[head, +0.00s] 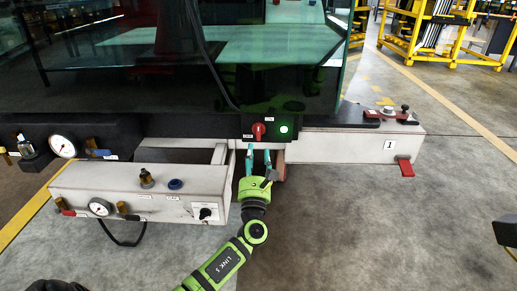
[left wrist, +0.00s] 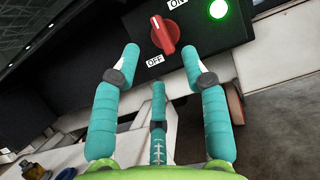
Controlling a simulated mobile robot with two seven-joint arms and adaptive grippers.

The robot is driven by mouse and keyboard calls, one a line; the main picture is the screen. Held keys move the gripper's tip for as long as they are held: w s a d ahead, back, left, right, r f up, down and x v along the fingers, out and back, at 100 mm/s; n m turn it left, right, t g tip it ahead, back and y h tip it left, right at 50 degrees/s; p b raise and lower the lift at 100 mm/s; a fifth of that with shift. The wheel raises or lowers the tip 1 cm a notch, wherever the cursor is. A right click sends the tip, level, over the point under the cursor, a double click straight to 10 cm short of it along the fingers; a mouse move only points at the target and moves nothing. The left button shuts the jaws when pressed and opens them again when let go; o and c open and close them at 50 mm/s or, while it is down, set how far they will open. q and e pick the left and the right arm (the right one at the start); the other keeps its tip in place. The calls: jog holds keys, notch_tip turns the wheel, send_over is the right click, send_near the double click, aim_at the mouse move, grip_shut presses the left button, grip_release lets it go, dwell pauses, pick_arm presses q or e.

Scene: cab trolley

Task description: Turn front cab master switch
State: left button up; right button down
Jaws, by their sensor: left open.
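The front cab master switch is a red rotary knob (head: 258,130) on a black box (head: 279,124) at the cab's lower front edge. It also shows in the left wrist view as a red knob (left wrist: 163,34), its handle slightly tilted, with an OFF label below and another label at upper right. A green lamp (head: 284,129) glows to its right. My left gripper (head: 259,150) is open, with teal fingers pointing up just below the knob. In the left wrist view the open left gripper (left wrist: 165,62) has its fingertips either side of and below the knob, apparently not touching it.
A white beam with gauges and valves (head: 120,195) juts out at lower left. A white block marked 1 (head: 347,145) with a red lever (head: 406,167) is at the right. The glass cab front (head: 220,60) rises above. Floor at lower right is mostly clear.

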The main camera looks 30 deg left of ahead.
aim_at(257, 135)
pick_arm(q)
jog(key=b+x, duration=0.1)
jog(key=x, duration=0.5)
jog(key=shift+w+a+b, duration=0.15)
jog(key=shift+w+b, duration=0.05)
jog(key=shift+b, duration=0.2)
grip_shut()
